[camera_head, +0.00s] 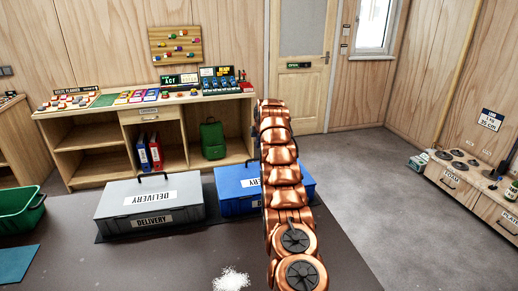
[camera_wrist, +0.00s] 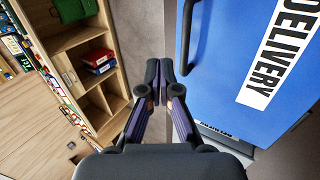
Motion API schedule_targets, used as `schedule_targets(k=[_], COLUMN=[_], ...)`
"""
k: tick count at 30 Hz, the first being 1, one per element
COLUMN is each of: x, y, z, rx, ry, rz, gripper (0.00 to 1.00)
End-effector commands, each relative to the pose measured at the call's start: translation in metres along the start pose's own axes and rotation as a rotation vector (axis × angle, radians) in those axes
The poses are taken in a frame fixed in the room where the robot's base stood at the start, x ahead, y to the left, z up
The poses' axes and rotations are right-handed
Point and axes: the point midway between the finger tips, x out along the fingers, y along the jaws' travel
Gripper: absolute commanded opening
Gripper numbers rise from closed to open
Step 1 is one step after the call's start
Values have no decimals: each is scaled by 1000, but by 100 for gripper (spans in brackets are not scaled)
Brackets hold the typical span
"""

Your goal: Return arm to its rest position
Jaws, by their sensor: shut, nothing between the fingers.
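My gripper shows in the wrist view (camera_wrist: 160,85), with its two dark fingers together and nothing between them. In the wrist view the blue delivery box (camera_wrist: 225,85) is to the right of my fingertips. In the head view my copper-coloured arm reaches upward at the middle right and hides part of the blue delivery box (camera_head: 232,183). My gripper cannot be made out in the head view.
A grey delivery box (camera_head: 115,205) stands left of the blue one on the dark table (camera_head: 170,262). A white heap (camera_head: 231,280) lies near the front. A green crate (camera_head: 20,212) is at the left. A wooden shelf unit (camera_head: 85,147) stands behind.

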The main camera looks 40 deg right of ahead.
Motion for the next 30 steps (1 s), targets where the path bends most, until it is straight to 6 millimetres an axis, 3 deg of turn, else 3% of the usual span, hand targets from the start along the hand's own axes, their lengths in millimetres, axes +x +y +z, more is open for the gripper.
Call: schedule_targets(k=[13,23,30], x=[-67,-73,-95], y=[26,27,25], z=[-2,-3,-31], rx=[0,2,66], ry=[2,3,20], rz=[-2,-5,-40], gripper=[0,0,0])
